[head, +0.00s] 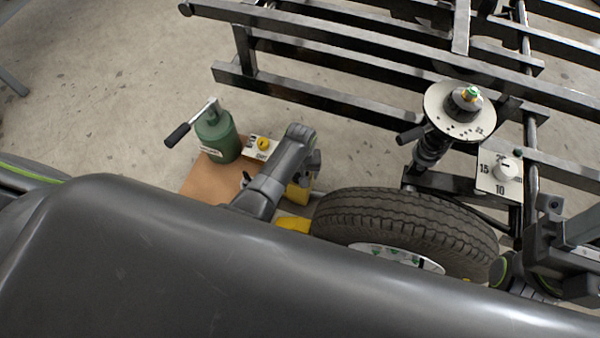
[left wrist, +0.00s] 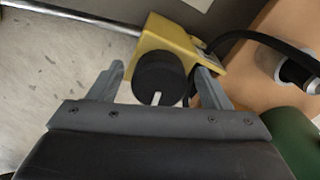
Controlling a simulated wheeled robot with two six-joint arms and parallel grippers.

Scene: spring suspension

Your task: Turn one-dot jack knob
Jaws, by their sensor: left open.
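A black round knob (left wrist: 158,78) with a white pointer mark sits on a yellow block (left wrist: 168,38) in the left wrist view. I cannot make out a dot on it. My left gripper (left wrist: 158,70) is open, with one finger on each side of the knob; I cannot tell whether either touches it. In the head view my left gripper (head: 308,163) hangs above a yellow body (head: 298,192) beside the tire, and the knob is hidden there. A green bottle-shaped jack (head: 221,137) with a black-gripped handle stands to the left.
A small plate with a yellow knob (head: 263,143) is beside the green jack on a brown board (head: 204,184). The tire (head: 400,215), white-disc strut (head: 441,112), dial plate (head: 490,185) and dark frame (head: 340,105) crowd the right.

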